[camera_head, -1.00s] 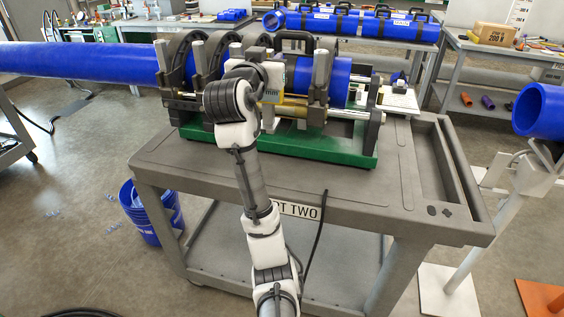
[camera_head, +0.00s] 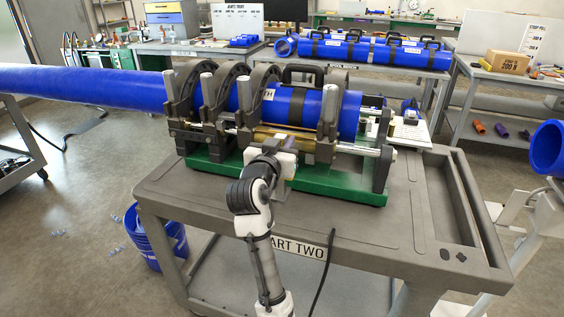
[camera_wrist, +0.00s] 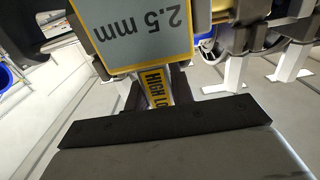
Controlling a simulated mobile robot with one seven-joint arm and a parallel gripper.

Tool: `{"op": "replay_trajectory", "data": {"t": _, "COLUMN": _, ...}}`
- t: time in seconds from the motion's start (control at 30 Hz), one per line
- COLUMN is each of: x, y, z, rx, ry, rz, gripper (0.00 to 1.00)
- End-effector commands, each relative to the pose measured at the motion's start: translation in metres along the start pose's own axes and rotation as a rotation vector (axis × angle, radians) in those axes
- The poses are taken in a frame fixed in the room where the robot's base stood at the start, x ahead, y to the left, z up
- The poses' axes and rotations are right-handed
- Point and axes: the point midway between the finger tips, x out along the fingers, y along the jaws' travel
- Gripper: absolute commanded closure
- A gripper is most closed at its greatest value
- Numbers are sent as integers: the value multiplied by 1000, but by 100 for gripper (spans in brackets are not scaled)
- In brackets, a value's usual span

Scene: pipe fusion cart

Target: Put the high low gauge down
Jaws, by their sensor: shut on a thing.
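The high low gauge (camera_wrist: 152,38) shows in the wrist view as a grey plate with a yellow border, reading "2.5 mm", above a yellow "HIGH LO" label. My gripper (camera_wrist: 158,92) is shut on its narrow labelled part. In the head view my gripper (camera_head: 286,166) is in front of the fusion machine, just over the front of its green base. The gauge is hard to make out there, and I cannot tell whether it touches anything.
The fusion machine's dark clamps (camera_head: 217,105) hold the blue pipe (camera_head: 85,88). A blue bucket (camera_head: 158,240) stands on the floor.

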Motion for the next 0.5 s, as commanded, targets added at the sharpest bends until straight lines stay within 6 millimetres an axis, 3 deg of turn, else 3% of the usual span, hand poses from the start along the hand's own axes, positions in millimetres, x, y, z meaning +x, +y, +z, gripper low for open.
{"op": "replay_trajectory", "data": {"t": 0.5, "x": 0, "y": 0, "z": 56, "rx": -2, "ry": 0, "rz": 0, "gripper": 96}}
